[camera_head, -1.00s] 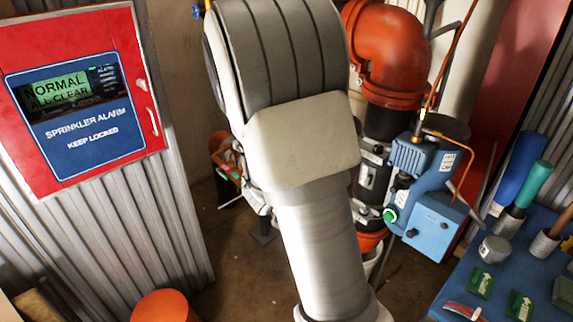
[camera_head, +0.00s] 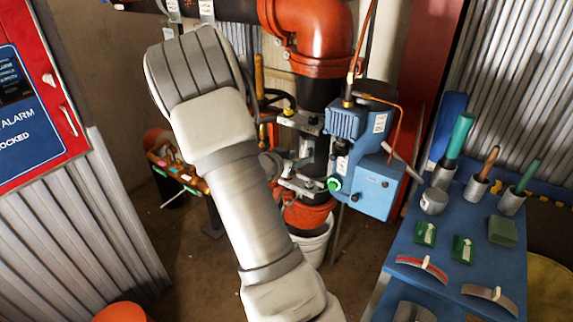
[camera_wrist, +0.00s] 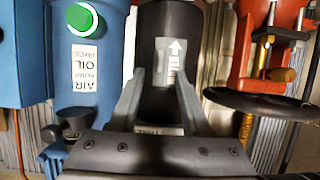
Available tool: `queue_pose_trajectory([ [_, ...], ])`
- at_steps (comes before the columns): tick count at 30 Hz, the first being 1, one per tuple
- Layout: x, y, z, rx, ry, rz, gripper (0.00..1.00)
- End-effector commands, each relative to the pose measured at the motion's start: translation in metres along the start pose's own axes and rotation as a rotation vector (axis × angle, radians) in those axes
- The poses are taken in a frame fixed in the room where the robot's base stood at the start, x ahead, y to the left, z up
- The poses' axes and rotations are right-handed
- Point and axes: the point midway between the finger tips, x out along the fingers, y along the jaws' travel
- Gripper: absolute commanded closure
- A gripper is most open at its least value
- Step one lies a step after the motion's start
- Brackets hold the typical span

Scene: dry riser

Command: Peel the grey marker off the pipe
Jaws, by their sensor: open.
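The black pipe (camera_wrist: 164,22) runs down the middle of the wrist view. The grey marker (camera_wrist: 169,66), with a white arrow above its lower part, is on the pipe's face. My gripper (camera_wrist: 158,88) is open, with one finger on each side of the marker and pipe. I cannot tell whether the fingers touch either. In the head view the black pipe (camera_head: 319,92) drops from an orange elbow (camera_head: 308,38). My arm stands left of it, and the marker cannot be made out there.
A blue pump unit (camera_head: 362,165) adjoins the pipe on the right in the head view. A white bucket (camera_head: 314,243) stands below. A blue bench (camera_head: 440,250) with tools and green blocks fills the right. A red alarm panel (camera_head: 35,95) is at the left.

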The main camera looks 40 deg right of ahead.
Motion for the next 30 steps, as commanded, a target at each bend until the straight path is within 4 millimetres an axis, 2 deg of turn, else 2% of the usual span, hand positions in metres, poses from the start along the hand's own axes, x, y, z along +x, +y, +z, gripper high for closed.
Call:
queue_pose_trajectory([
  [3, 0.021, 0.001, 0.002, 0.000, 0.000, 0.002, 0.53],
  [9, 0.041, 0.000, 0.001, 0.000, -0.001, 0.000, 0.53],
  [20, 0.046, 0.000, 0.000, 0.000, -0.001, -0.001, 0.53],
  [23, 0.046, 0.000, 0.000, 0.000, -0.001, -0.001, 0.67],
  [28, 0.046, 0.000, 0.000, 0.000, -0.001, -0.001, 0.97],
  [30, 0.046, 0.000, 0.000, 0.000, -0.001, -0.001, 1.00],
])
